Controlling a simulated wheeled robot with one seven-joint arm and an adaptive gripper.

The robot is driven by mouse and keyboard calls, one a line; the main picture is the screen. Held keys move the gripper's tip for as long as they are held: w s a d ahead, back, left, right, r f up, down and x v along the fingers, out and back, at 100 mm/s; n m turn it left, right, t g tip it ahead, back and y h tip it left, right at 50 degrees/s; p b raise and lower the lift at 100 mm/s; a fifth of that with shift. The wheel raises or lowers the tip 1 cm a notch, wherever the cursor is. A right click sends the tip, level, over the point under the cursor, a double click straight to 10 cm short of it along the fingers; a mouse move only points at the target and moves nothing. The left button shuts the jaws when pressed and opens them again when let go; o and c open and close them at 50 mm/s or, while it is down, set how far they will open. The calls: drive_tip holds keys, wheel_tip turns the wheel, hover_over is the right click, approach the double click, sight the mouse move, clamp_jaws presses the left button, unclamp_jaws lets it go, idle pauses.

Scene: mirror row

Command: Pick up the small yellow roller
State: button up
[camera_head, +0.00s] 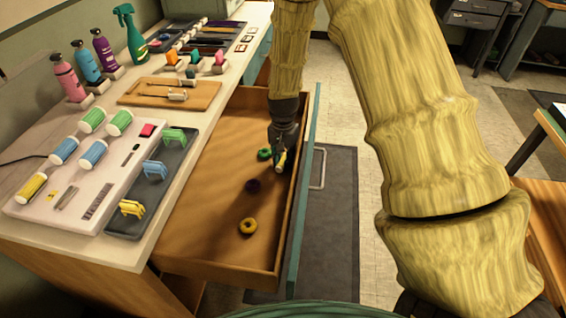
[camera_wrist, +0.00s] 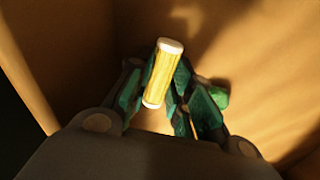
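The small yellow roller (camera_wrist: 163,75), ribbed with pale ends, sits between the green-padded fingers of my gripper (camera_wrist: 156,82) in the wrist view. The fingers close on its sides, and its upper end sticks out beyond them, slightly tilted. In the head view the roller (camera_head: 280,161) shows at the tip of my gripper (camera_head: 279,155), down inside the open wooden drawer near its right wall. Whether the roller touches the drawer floor I cannot tell.
A white roller heater (camera_head: 75,190) with a larger yellow roller (camera_head: 31,188) stands on the counter to the left.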

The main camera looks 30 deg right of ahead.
sight(283, 160)
drive_tip(key=shift+r, duration=0.15)
wheel_tip(283, 160, up, 18)
idle(0.7)
